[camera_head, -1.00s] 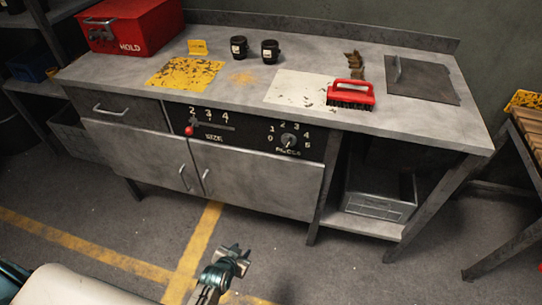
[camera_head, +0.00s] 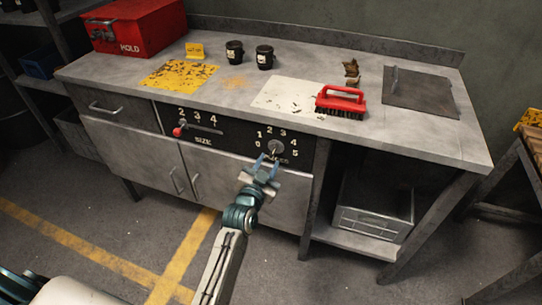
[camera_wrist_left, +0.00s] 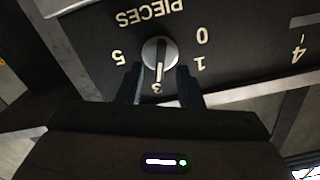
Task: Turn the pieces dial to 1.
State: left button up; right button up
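The pieces dial (camera_head: 277,147) is a round knob on the black panel (camera_head: 235,143) at the workbench's front, with numbers 0 to 5 around it. In the left wrist view the dial (camera_wrist_left: 160,52) appears upside down, and its white pointer line points down toward the 3. My left gripper (camera_head: 267,166) is in front of the dial. In the wrist view its two dark fingers (camera_wrist_left: 160,78) are apart, one on each side of the knob's lower part, with nothing seen shut between them. The 2 and 4 are hidden there. My right gripper is not in view.
Left of the dial is a size slider with a red knob (camera_head: 178,132). On the workbench top (camera_head: 215,95) stand a red HOLD box (camera_head: 140,28), two black cups and a red brush (camera_head: 340,102). Cabinet doors (camera_head: 135,150) lie below the panel.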

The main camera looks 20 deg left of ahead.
aim_at(272, 154)
pick_arm(q)
jog(key=shift+w, duration=1.7)
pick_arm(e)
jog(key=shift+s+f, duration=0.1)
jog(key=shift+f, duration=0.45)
pick_arm(q)
grip_shut()
